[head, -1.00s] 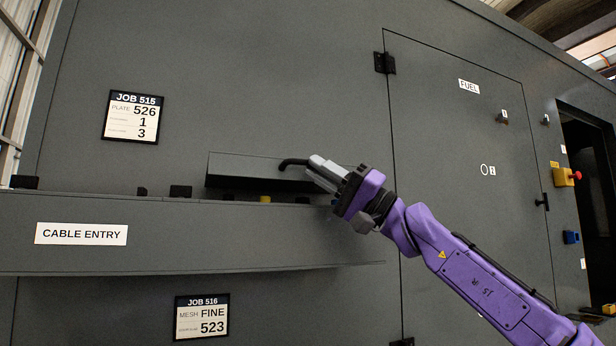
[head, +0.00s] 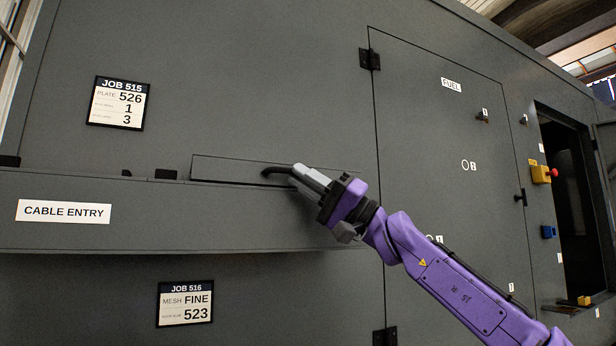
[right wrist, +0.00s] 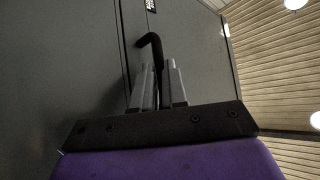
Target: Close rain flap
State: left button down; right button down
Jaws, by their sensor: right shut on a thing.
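The rain flap (head: 225,169) is a long dark grey panel above the cable entry ledge (head: 160,235) in the head view. It lies almost flat against the enclosure wall, with a dark line along its lower edge. My right gripper (head: 298,174) is shut on the black bent handle (head: 274,170) at the flap's right part. In the right wrist view the handle (right wrist: 152,45) runs up from between the two grey fingers (right wrist: 158,85) and hooks left at its top. My left gripper is not in view.
A fuel door (head: 440,150) fills the wall to the right. Further right are a yellow box with a red button (head: 543,173), a blue box (head: 548,232) and a dark opening (head: 570,190). Job cards (head: 118,103) hang above and below the ledge.

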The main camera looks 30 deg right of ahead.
jog(key=c, duration=1.4)
grip_release()
jog(key=shift+w+d+f, duration=0.1)
jog(key=shift+w+f, duration=0.2)
jog(key=shift+w, duration=0.2)
jog(key=shift+c, duration=0.2)
jog(key=b+v, duration=0.1)
jog(key=v, duration=0.9)
jog(key=shift+s+d, duration=0.15)
jog(key=shift+s, duration=0.1)
jog(key=shift+f, duration=0.15)
